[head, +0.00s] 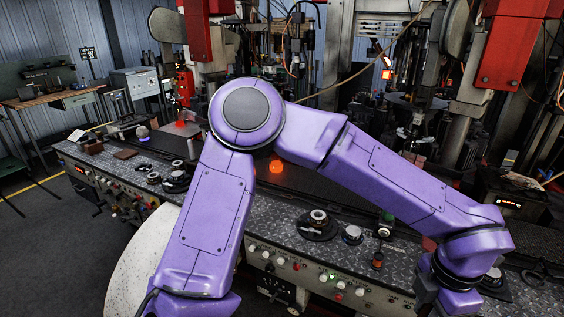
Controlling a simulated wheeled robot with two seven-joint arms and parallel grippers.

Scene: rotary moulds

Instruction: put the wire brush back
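I cannot make out a wire brush in the head view; it may be hidden behind my purple arm or outside the picture. The arm rises from the lower left, bends at a round joint at the top middle and runs down to the lower right. Its wrist end is at the right, by the front of the workbench (215,240). No gripper fingers show, so I cannot see whether either gripper holds anything.
The dark-topped workbench carries several round fittings, such as one (318,222) right of centre, and knobs along its front. A glowing orange lump (277,167) lies behind the arm. A wooden side table (50,95) stands far left. Tall machinery fills the back.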

